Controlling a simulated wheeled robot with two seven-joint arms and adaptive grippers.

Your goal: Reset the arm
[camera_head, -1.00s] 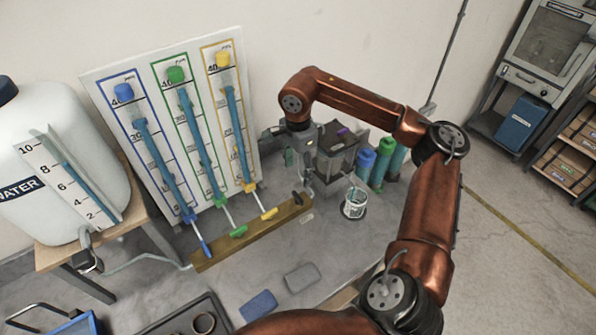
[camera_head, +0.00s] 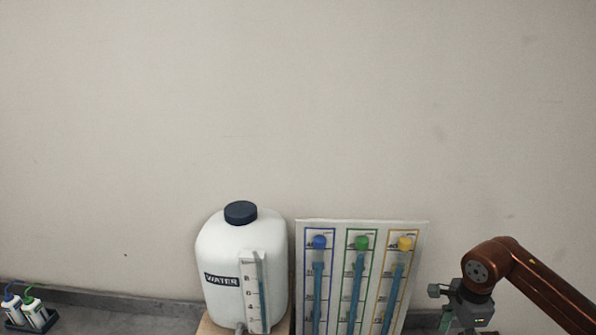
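My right arm (camera_head: 545,285), copper-coloured, comes in from the right edge. It bends down at a dark round joint to my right gripper (camera_head: 450,306), which is grey-green and cut off by the bottom edge. The gripper is to the right of the gauge board, with no object visible in it. Its fingertips are too small and cut off to tell whether it is open or shut. My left gripper and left arm are not in view.
A white water tank (camera_head: 215,255) with a dark cap stands left of the gauge board (camera_head: 425,240), which has blue, green and yellow-topped tubes. Small bottles (camera_head: 30,303) stand in a tray at far left. Bare wall fills the upper view.

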